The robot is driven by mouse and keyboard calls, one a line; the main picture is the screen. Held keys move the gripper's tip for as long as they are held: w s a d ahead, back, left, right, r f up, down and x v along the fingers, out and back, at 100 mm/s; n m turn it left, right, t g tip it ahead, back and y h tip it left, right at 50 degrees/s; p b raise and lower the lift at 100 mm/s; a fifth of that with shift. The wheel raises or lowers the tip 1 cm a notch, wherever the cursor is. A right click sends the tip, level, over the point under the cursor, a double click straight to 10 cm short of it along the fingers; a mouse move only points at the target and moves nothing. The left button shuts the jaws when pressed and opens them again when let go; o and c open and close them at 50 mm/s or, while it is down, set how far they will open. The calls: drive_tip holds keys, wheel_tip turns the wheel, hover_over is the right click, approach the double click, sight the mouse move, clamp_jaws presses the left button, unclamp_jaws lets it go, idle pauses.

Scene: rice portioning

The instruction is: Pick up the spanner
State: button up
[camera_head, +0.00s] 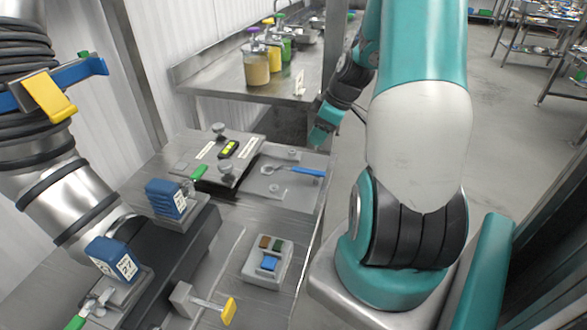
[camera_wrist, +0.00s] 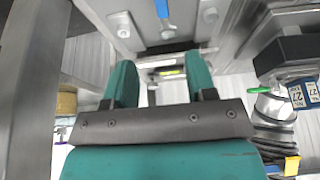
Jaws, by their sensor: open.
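The spanner (camera_head: 305,172) has a blue handle and a silver head. It lies on a grey metal plate (camera_head: 290,200) on the workbench, handle to the right, in the head view. My gripper (camera_head: 321,136) is above and beyond the plate in the head view, apart from the spanner. Its two teal fingers stand apart with nothing held between them in the wrist view (camera_wrist: 160,62).
Bolt-like knobs (camera_head: 278,189) stand near the spanner. A raised panel (camera_head: 210,155) with a yellow-green display lies left. Blue labelled blocks (camera_head: 167,198), a button box (camera_head: 268,262) and a large pipe (camera_head: 75,195) are nearer. A back table (camera_head: 190,80) holds jars (camera_head: 257,66).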

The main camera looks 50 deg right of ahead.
drive_tip(key=p, duration=0.1)
approach(299, 168)
drive_tip(key=x, duration=0.5)
drive_tip(key=shift+w, duration=0.2)
drive_tip(key=p+x, duration=0.2)
drive_tip(key=x, duration=0.2)
drive_tip(key=shift+s+a+f, duration=0.1)
drive_tip(key=shift+a+f, duration=0.05)
drive_tip(key=shift+a, duration=0.05)
drive_tip(key=shift+f, duration=0.5)
drive_tip(key=shift+f, duration=0.1)
clamp_jaws()
